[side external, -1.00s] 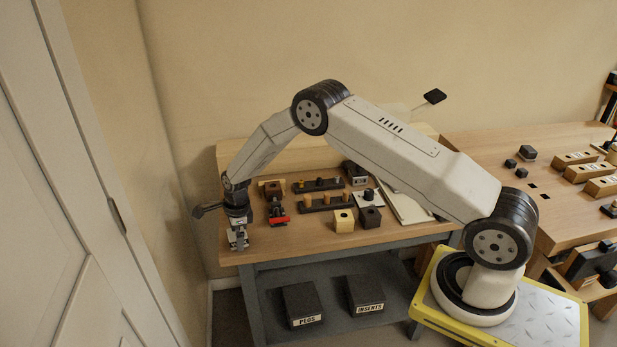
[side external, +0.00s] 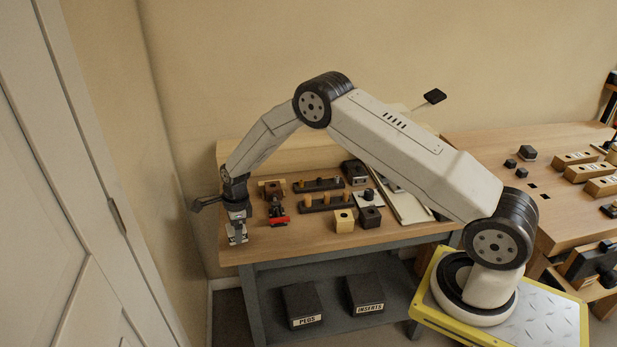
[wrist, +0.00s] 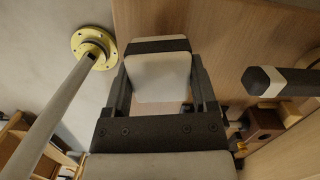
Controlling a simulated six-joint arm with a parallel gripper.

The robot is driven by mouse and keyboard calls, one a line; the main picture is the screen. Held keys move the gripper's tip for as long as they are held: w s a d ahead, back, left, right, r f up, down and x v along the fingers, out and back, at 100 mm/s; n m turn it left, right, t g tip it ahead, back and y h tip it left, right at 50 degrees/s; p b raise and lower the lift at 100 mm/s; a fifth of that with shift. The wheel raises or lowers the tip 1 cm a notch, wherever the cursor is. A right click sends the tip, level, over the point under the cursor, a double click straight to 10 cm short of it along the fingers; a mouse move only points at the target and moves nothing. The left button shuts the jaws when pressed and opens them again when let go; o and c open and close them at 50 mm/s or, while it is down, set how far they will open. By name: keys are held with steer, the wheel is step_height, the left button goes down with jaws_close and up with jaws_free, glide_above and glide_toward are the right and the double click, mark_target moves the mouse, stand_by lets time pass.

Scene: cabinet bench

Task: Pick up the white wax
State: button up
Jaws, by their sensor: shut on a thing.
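The white wax (wrist: 158,78) is a pale block with rounded corners, between the two dark fingers of my gripper (wrist: 161,68) in the wrist view. A dark band lies across its far end. My gripper is shut on it. In the side view my gripper (side external: 237,236) hangs down over the front left corner of the wooden bench (side external: 290,243). The wax is too small there to tell apart clearly from the fingertips, and I cannot tell how far it is above the bench top.
To the right stand a red-and-black clamp-like tool (side external: 278,214), a dark brown block (side external: 272,189), dark peg racks (side external: 325,203), a pale wooden block (side external: 344,220) and a black block (side external: 370,217). Bare bench lies in front of them. The wall and door are close on the left.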

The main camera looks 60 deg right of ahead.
steer(key=s+r, duration=1.1)
steer(key=s, duration=0.3)
steer(key=shift+a, duration=0.1)
stand_by(0.5)
steer(key=o, duration=0.8)
steer(key=c, duration=0.6)
